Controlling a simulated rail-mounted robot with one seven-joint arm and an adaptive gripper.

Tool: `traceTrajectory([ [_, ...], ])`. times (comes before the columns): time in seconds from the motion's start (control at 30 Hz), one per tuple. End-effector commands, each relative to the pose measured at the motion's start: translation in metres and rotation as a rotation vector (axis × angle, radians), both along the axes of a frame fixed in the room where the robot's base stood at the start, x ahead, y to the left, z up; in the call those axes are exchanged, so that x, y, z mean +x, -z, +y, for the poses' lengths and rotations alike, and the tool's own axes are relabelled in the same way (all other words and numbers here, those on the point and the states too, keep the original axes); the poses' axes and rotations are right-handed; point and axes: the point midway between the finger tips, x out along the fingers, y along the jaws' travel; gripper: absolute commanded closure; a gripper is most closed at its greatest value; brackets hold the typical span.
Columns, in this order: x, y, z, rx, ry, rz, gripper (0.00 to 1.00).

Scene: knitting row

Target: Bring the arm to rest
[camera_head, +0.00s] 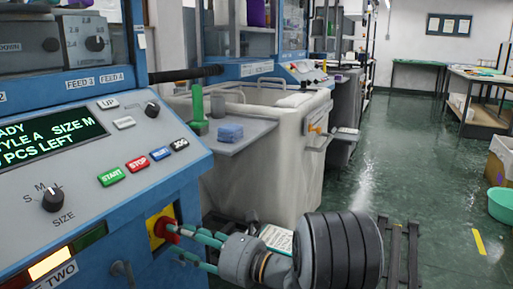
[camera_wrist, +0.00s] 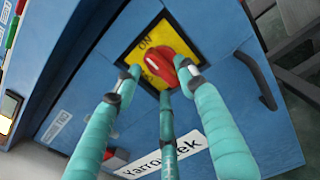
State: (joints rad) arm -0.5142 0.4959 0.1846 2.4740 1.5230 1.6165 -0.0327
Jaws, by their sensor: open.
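My gripper (camera_head: 190,240) is at the lower front of the blue knitting machine (camera_head: 60,205), with its teal-wrapped fingers pointing at a red rotary switch (camera_head: 165,228) on a yellow plate. In the wrist view, the gripper (camera_wrist: 158,78) has its fingers spread, with fingertips close around the red switch (camera_wrist: 172,66). The yellow plate (camera_wrist: 145,45) carries the letters "ON"; its other marking is partly hidden. I cannot tell whether any fingertip touches the switch. The gripper holds no loose object. My arm reaches in from the lower right in the head view.
The machine panel has a lit screen (camera_head: 50,135), green START (camera_head: 112,176) and red STOP (camera_head: 138,163) buttons. A side table (camera_head: 232,142) holds a blue stack and green cone. A pale bin (camera_head: 275,165) stands behind. The floor (camera_head: 415,150) to the right is largely open.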

Motion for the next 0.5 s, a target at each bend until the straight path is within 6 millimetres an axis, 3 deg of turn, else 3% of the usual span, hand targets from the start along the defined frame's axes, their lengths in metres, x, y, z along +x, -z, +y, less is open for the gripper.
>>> traceTrajectory([
  [0.1, 0.009, 0.0, 0.021, 0.001, -0.004, 0.0, 0.59],
  [0.3, 0.009, 0.004, 0.018, -0.087, 0.001, -0.177, 0.59],
  [0.5, 0.009, 0.002, 0.017, -0.12, 0.001, -0.239, 0.59],
])
